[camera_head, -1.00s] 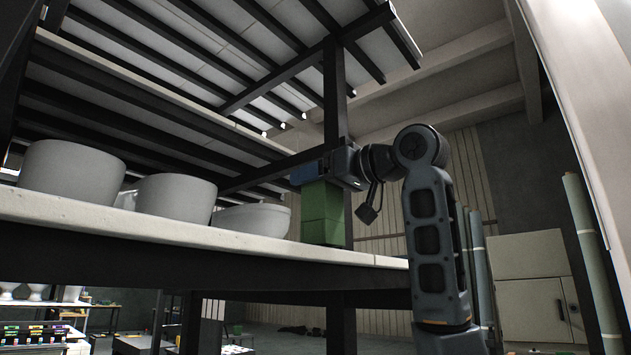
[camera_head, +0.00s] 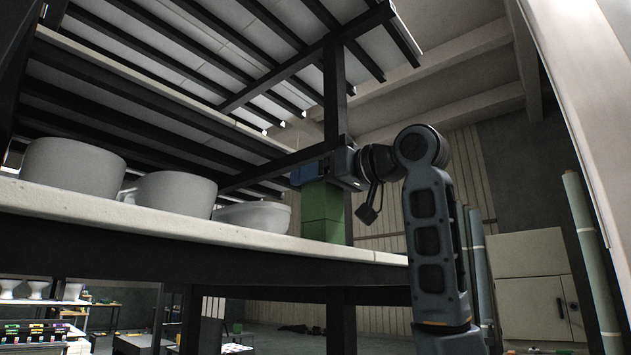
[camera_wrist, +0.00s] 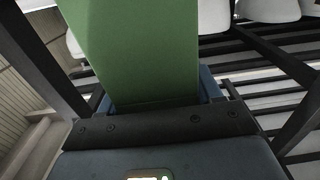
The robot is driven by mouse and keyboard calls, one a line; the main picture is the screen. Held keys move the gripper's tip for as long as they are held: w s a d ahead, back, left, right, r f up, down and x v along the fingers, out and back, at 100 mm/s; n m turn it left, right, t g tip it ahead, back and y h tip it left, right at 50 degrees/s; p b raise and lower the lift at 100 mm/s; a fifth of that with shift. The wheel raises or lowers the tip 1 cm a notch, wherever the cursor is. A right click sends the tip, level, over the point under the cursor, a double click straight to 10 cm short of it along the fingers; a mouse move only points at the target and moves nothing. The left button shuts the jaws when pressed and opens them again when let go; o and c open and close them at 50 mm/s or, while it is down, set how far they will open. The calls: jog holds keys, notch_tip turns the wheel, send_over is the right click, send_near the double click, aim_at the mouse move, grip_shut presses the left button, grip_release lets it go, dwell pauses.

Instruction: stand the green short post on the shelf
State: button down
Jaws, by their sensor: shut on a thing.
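The green short post (camera_head: 323,213) is upright at the shelf's right part in the head view, with my gripper (camera_head: 312,172) at its top. The wrist view shows the green post (camera_wrist: 145,50) large, between the blue jaws of my gripper (camera_wrist: 155,103). My gripper is shut on the post. The pale shelf (camera_head: 120,211) hides the post's bottom end behind its front edge, so I cannot tell whether the post touches the shelf.
Several pale bowls stand on the shelf left of the post, the nearest being a low bowl (camera_head: 252,217). A dark upright (camera_head: 336,100) rises close behind my gripper. Dark slatted beams (camera_head: 270,75) hang above.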

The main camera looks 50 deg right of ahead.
jog(key=shift+f, duration=0.2)
dwell(0.6)
jog(key=shift+c, duration=2)
grip_release()
jog(key=shift+o, duration=1.4)
jog(key=shift+f, duration=0.1)
jog(key=s+b, duration=0.1)
jog(key=s, duration=0.7)
jog(key=shift+d, duration=0.15)
jog(key=s+b, duration=0.1)
jog(key=s, duration=0.6)
jog(key=shift+s+b, duration=0.4)
jog(key=shift+d, duration=0.15)
